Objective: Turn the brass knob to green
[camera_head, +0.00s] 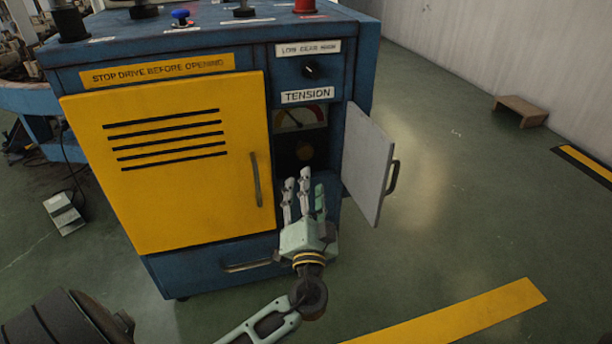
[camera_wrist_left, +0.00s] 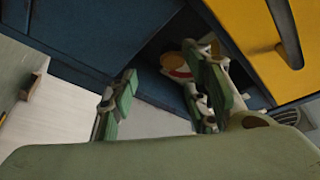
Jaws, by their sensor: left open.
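The brass knob (camera_head: 305,151) shows dimly inside the dark open compartment under the TENSION label. Above it is a gauge (camera_head: 300,118) with a pale face and a red band; its needle is too small to read surely. My left gripper (camera_head: 304,184) is open and empty, fingers pointing up in front of the compartment, just below the knob. In the left wrist view its fingers (camera_wrist_left: 165,85) are spread toward the recess, where part of the gauge (camera_wrist_left: 174,66) shows. I cannot make out the knob there. My right gripper is not in view.
A small grey door (camera_head: 366,160) stands open to the right of the compartment. A yellow cabinet door (camera_head: 170,190) with a handle is shut on the left. A black selector knob (camera_head: 311,71) sits above the gauge.

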